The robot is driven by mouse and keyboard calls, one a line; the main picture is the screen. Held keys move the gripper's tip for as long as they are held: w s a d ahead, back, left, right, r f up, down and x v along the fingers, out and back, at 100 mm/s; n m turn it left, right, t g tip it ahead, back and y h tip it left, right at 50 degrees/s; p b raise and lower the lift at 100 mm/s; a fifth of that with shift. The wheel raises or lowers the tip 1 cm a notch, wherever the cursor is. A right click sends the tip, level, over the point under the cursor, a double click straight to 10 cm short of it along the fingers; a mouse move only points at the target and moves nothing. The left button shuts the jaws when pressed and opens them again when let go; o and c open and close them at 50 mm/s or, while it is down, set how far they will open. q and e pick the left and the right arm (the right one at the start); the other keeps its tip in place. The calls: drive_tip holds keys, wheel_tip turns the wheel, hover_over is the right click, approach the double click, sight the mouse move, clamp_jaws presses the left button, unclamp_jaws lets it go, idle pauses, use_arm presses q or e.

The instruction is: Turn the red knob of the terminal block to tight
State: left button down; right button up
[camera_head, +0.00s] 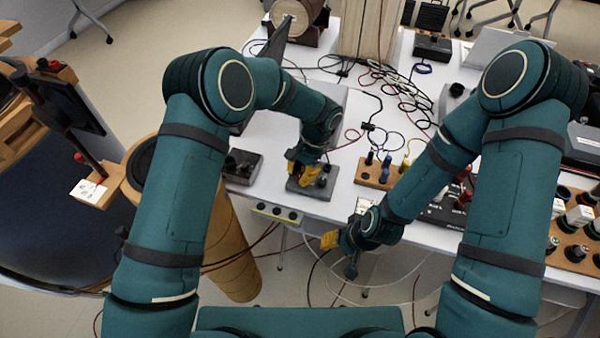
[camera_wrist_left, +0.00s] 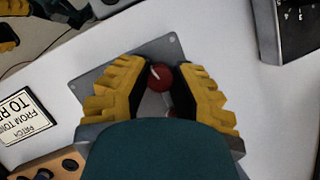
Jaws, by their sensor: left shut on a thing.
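The terminal block shows as a grey plate (camera_head: 318,188) near the table's front edge in the head view. In the left wrist view its plate (camera_wrist_left: 165,46) lies flat, with a round red knob (camera_wrist_left: 160,77) that has a white mark on top. My left gripper (camera_head: 303,174) is over the block, and its yellow fingers (camera_wrist_left: 162,85) stand on both sides of the knob, shut on it. The arm hides the knob in the head view. My right gripper (camera_head: 330,240) hangs in front of the table edge, away from the block; its finger opening is unclear.
A dark box (camera_head: 242,166) stands left of the block. A wooden block with coloured plugs (camera_head: 372,176) is to the right. A printed card (camera_wrist_left: 25,116) lies near the block. Loose cables (camera_head: 400,90) cover the table's back. Bare white tabletop (camera_head: 268,135) shows behind the dark box.

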use_arm(q)
drive_tip(key=shift+s+f, duration=0.1)
drive_tip(key=shift+f, duration=0.05)
drive_tip(key=c, duration=0.8)
unclamp_jaws()
drive_tip(key=v, duration=1.2)
